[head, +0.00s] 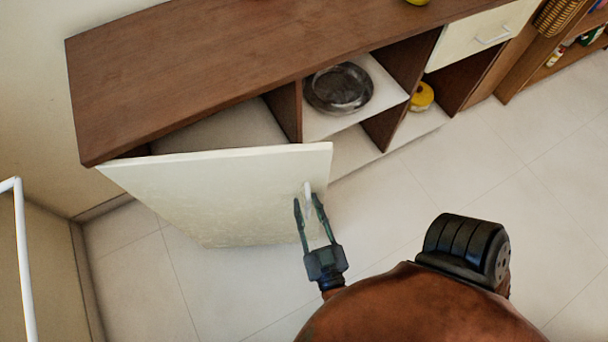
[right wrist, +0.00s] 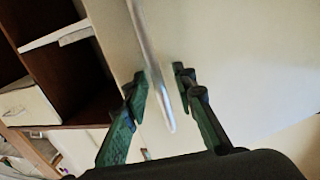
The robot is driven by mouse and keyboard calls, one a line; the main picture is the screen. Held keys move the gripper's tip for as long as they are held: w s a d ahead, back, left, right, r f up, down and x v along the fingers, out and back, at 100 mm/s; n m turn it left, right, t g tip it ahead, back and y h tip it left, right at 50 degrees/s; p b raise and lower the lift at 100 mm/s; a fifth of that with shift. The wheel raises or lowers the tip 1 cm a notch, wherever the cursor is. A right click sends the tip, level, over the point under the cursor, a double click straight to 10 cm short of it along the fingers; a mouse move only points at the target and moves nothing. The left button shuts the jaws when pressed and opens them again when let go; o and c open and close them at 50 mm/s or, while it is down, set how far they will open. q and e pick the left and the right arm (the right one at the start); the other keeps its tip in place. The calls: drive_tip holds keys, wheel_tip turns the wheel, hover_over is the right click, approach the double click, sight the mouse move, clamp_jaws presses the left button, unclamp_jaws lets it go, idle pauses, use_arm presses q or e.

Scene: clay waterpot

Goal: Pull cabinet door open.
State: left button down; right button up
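The cream cabinet door (head: 210,185) stands ajar at the left end of the wooden cabinet, swung out from its left side. Its pale bar handle (head: 308,188) is near the door's free right edge. My right gripper (head: 307,202) is at the handle, one finger on each side. In the right wrist view the handle (right wrist: 160,90) runs between the two fingers (right wrist: 163,88), with narrow gaps visible beside it, so the gripper looks open around it. The door (right wrist: 235,60) also shows behind the fingers there. My left gripper is not in view.
The wooden cabinet top (head: 230,55) runs along the wall. Open shelves hold a glass bowl (head: 338,88) and a yellow object (head: 422,97). A white drawer (head: 483,33) is at right. The tiled floor (head: 400,200) right of the door is clear.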

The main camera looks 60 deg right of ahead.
drive_tip(key=shift+c, duration=0.5)
clamp_jaws()
drive_tip(key=shift+a, duration=0.1)
